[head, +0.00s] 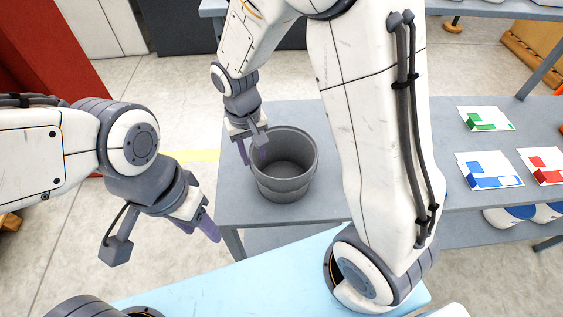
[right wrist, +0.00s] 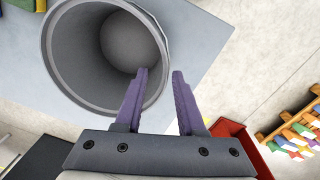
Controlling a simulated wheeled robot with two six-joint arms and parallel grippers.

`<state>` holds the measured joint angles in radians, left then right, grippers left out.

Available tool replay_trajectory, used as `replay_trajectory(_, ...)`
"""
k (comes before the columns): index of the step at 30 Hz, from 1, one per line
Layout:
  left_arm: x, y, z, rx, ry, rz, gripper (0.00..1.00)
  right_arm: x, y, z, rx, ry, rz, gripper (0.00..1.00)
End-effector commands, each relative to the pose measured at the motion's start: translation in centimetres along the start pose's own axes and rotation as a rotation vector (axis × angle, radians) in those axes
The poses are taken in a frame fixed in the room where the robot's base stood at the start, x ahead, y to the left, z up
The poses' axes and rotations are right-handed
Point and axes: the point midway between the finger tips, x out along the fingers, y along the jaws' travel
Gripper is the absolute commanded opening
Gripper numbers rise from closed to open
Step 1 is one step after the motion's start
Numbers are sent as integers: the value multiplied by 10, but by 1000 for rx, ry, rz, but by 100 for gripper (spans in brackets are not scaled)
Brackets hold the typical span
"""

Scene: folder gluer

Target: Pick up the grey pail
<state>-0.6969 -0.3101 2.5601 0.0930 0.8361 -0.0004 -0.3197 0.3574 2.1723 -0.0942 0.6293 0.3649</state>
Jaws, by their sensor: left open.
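The grey pail (head: 284,185) stands upright and empty on a grey table (head: 235,205), left of my right arm's upper links. My right gripper (head: 253,153) is at the pail's left rim, pointing down. In the right wrist view its fingers (right wrist: 158,92) are apart. One finger overlaps the mouth of the pail (right wrist: 62,75) and the other lies outside the rim; I cannot tell whether either touches the wall. My left gripper (head: 199,226) is open and empty, in front and left of the table, away from the pail.
White cards with green (head: 486,119), blue (head: 488,171) and red (head: 543,166) blocks lie on the grey surface at right. A light blue surface (head: 215,292) is in front. A red panel (head: 45,50) stands at back left. A red bin (right wrist: 236,140) shows in the right wrist view.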

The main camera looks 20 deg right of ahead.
Motion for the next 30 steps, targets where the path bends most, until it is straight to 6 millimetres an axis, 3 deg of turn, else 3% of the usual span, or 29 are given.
replay_trajectory(4, -1, 0, 0, 0, 0, 0, 50, 26, 0, 2, 0, -6, 1, 38)
replay_trajectory(13, -5, 0, 0, 0, 0, 0, 50, 51, 0, 3, -3, -5, 1, 38)
replay_trajectory(21, -11, 1, -1, 0, 0, 0, 50, 87, -1, 4, -2, -4, 0, 38)
replay_trajectory(30, -10, 1, -1, 0, 0, 0, 50, 92, -2, 3, -2, 0, -1, 38)
